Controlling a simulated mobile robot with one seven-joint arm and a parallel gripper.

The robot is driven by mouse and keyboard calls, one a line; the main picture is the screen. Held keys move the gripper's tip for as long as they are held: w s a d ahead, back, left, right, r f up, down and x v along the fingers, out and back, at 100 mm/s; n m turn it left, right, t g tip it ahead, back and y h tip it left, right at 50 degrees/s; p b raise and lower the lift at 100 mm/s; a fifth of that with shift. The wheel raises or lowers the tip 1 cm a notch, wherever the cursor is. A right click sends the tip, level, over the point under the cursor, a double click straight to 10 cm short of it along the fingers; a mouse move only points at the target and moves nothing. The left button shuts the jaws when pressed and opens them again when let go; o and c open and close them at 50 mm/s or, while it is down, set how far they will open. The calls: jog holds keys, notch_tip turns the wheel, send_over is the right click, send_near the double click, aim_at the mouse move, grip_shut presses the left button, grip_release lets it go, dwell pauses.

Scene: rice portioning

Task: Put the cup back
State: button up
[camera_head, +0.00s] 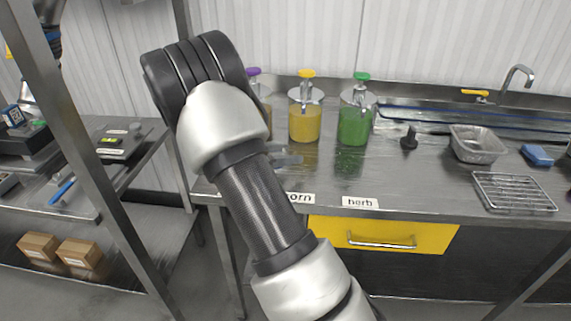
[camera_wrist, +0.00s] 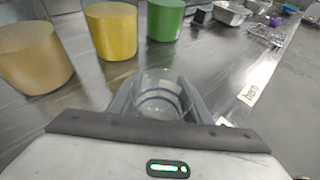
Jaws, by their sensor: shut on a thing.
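A clear, see-through cup (camera_wrist: 160,104) with faint rings stands between the two grey fingers of my gripper (camera_wrist: 160,88) in the wrist view. The gripper is shut on it, and the cup looks empty. It is over the steel counter, in front of the jars; I cannot tell whether its base touches the surface. In the head view my arm covers much of the area, and only part of the gripper (camera_head: 288,159) shows beside it, behind the corn label. The cup cannot be made out there.
Pump jars stand along the steel counter (camera_head: 420,185): yellow (camera_head: 305,122), green (camera_head: 354,125) and a tan one (camera_wrist: 32,58) mostly hidden by my arm. A herb label (camera_head: 360,202) is on the front edge. A metal pan (camera_head: 476,143), wire rack (camera_head: 514,191) and blue sponge (camera_head: 537,155) lie right.

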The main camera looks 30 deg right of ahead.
jog(key=shift+f, duration=1.55)
jog(key=o, duration=1.2)
